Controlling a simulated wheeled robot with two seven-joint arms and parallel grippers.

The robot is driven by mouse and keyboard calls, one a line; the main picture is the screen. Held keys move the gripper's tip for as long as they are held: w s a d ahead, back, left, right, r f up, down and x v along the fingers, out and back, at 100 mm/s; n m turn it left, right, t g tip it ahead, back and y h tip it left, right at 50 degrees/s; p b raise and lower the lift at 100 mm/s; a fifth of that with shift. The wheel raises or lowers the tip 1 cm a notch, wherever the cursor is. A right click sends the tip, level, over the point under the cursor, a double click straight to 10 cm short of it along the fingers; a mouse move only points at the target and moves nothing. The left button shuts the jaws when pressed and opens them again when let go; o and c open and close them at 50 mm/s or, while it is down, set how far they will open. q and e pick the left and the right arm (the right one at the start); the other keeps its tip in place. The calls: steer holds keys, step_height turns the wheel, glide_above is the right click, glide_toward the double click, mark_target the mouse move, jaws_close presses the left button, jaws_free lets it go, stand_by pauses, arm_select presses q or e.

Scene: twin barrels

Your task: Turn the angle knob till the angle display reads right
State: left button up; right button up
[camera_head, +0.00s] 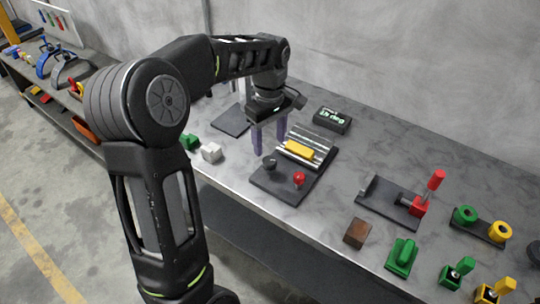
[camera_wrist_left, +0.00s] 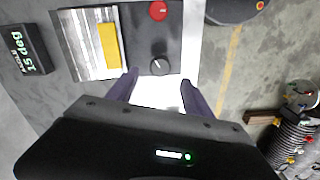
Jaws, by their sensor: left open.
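The dark round angle knob (camera_head: 270,163) sits on a black base plate beside a red ball-shaped knob (camera_head: 299,178). In the left wrist view the angle knob (camera_wrist_left: 159,66) has a light mark and lies in line with the gap between my fingertips. My left gripper (camera_head: 268,146) points down, open and empty, just above the knob; I cannot tell whether it touches. It also shows in the left wrist view (camera_wrist_left: 160,80). The angle display (camera_head: 332,120) is a black box behind the fixture; in the left wrist view the display (camera_wrist_left: 32,52) appears to read 15 deg. My right gripper is out of view.
A yellow block (camera_head: 299,150) lies on the silver ribbed part of the fixture. A red-handled clamp (camera_head: 420,205), brown block (camera_head: 357,233) and green piece (camera_head: 401,257) stand right. A wall runs behind.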

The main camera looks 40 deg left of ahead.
mark_target(269, 160)
arm_select(q)
step_height(269, 160, down, 6)
steer(key=shift+f+p, duration=0.25)
steer(key=shift+p, duration=0.15)
jaws_close()
stand_by(0.6)
